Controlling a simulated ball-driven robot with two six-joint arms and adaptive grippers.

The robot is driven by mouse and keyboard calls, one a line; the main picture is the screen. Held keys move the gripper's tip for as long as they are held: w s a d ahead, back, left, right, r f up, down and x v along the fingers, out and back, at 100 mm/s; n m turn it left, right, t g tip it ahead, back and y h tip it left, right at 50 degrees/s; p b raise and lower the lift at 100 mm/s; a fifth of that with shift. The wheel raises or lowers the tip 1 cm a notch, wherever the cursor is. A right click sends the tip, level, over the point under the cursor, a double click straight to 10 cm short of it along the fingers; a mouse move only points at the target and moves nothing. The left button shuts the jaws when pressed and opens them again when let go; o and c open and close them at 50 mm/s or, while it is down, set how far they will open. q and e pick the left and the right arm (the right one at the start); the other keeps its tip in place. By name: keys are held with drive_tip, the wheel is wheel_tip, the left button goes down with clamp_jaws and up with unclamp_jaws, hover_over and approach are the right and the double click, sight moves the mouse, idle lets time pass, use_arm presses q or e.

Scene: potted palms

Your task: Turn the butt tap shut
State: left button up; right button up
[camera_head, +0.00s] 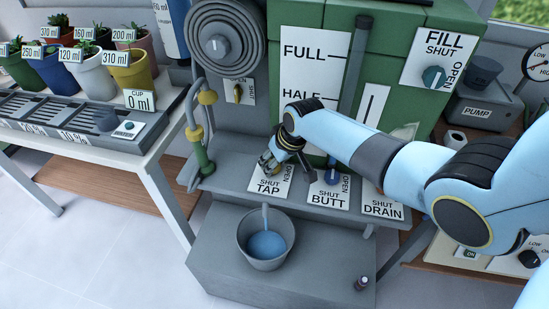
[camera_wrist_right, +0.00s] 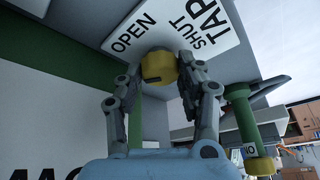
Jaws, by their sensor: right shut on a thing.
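My right gripper (camera_head: 272,157) reaches in from the right to the TAP plate (camera_head: 268,186) on the grey ledge. In the right wrist view its two fingers (camera_wrist_right: 160,78) are closed on either side of a round yellow knob (camera_wrist_right: 157,66) on the plate marked OPEN, SHUT and TAP (camera_wrist_right: 188,32). The fingers partly hide the knob in the head view. To its right, a blue knob (camera_head: 331,176) stands on the BUTT plate (camera_head: 328,196). Below the ledge, a bucket (camera_head: 262,262) holds blue water (camera_head: 266,244), with a spout or stream above it. My left gripper is not in view.
The green tank (camera_head: 390,60) with FULL and HALF marks stands behind the ledge. A DRAIN plate (camera_head: 382,208) lies right of BUTT. A hose pipe with yellow fittings (camera_head: 207,97) stands left. Potted plants (camera_head: 90,70) stand on the left bench.

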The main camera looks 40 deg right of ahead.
drive_tip(key=n+y, duration=0.1)
drive_tip(key=n, duration=0.1)
drive_tip(key=shift+n, duration=0.3)
drive_tip(key=shift+n+g+y+b, duration=0.4)
drive_tip(key=shift+n+y+b, duration=0.25)
drive_tip(key=shift+n, duration=0.85)
drive_tip(key=o, duration=1.1)
drive_tip(key=shift+o, duration=0.2)
drive_tip(key=shift+d+r, duration=0.1)
drive_tip(key=shift+r, duration=0.05)
drive_tip(key=v, duration=0.7)
